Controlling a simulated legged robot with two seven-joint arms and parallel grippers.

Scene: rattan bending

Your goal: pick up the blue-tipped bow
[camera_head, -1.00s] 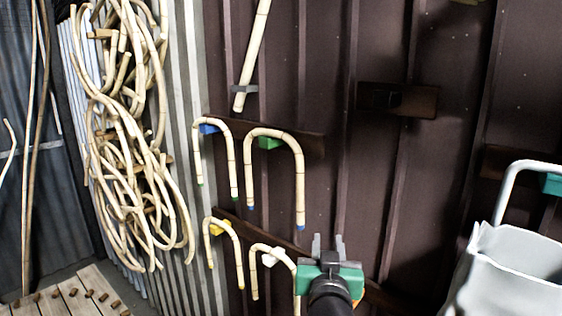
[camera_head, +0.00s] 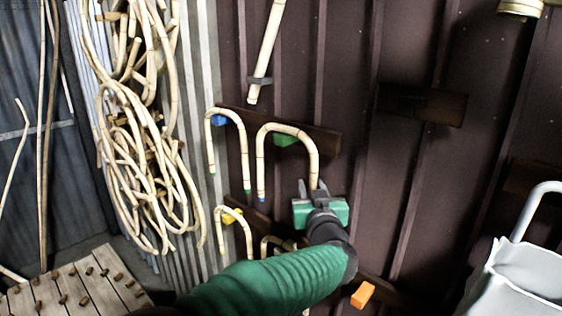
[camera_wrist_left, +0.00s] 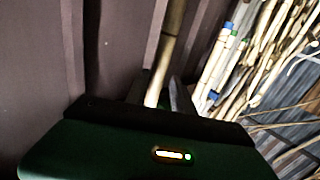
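The blue-tipped bow (camera_head: 288,128) is an upside-down U of pale rattan hanging on a green peg (camera_head: 286,140) on the dark wall. Its left leg ends in a blue tip; its right leg's end is hidden by my left gripper. My left gripper (camera_head: 314,188) is open at the lower end of that right leg, with a finger on either side. In the left wrist view a rattan rod (camera_wrist_left: 170,45) runs down between the fingers (camera_wrist_left: 160,97). Contact cannot be told. My right gripper is out of view.
A green-tipped bow (camera_head: 226,112) hangs left on a blue peg (camera_head: 219,120). A smaller bow hangs below on a yellow peg (camera_head: 232,215). An orange peg (camera_head: 362,295) is bare. Rattan coils (camera_head: 140,150) hang at left; a grey bin (camera_head: 525,275) stands at right.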

